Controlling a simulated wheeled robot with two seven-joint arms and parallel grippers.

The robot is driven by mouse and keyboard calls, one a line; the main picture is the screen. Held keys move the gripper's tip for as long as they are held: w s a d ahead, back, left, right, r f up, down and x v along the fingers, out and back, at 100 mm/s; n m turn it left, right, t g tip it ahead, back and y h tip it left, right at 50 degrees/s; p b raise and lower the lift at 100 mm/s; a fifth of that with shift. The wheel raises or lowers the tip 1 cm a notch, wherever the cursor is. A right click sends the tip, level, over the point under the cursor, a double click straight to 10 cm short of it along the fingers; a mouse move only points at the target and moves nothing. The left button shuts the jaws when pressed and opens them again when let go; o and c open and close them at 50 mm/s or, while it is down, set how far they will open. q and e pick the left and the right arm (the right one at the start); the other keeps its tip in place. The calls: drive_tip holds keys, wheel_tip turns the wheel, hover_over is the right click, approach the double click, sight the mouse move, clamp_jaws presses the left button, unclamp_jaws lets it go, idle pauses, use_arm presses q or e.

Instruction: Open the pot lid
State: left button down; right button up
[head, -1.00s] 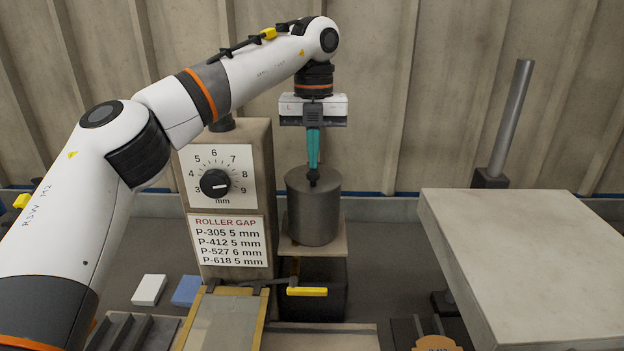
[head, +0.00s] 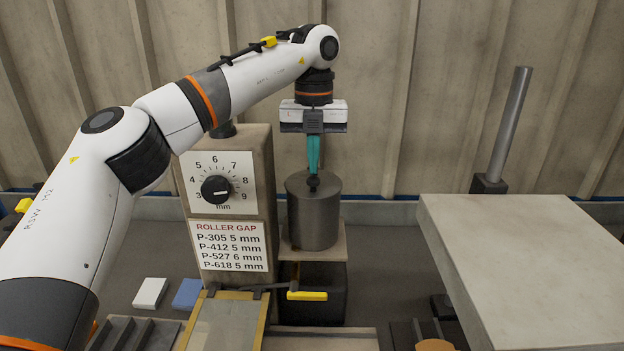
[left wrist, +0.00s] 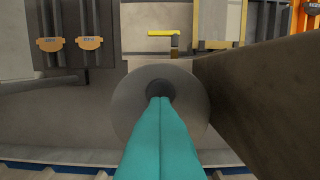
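The pot (head: 313,222) is a dark grey cylinder standing upright on a small beige ledge. Its flat round lid (head: 296,183) sits on top and carries a small dark knob (head: 313,184). My left gripper (head: 313,173) points straight down over the lid, its teal fingers drawn together with their tips at the knob. In the left wrist view the lid (left wrist: 128,100) shows as a grey disc, and the fingers (left wrist: 158,100) lie side by side, shut at the knob (left wrist: 160,88). The exact contact is partly hidden by the fingers. My right gripper is not in view.
A beige machine housing (head: 262,190) with a dial (head: 216,188) and a roller gap sign (head: 229,246) stands close left of the pot. A yellow-handled lever (head: 307,296) is in front. A pale raised table (head: 530,250) is at right, with a grey post (head: 510,125) behind.

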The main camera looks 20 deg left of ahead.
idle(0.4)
use_arm(q)
drive_tip(key=shift+p, duration=0.3)
drive_tip(key=shift+p, duration=0.4)
idle(0.3)
drive_tip(key=c, duration=1.3)
unclamp_jaws()
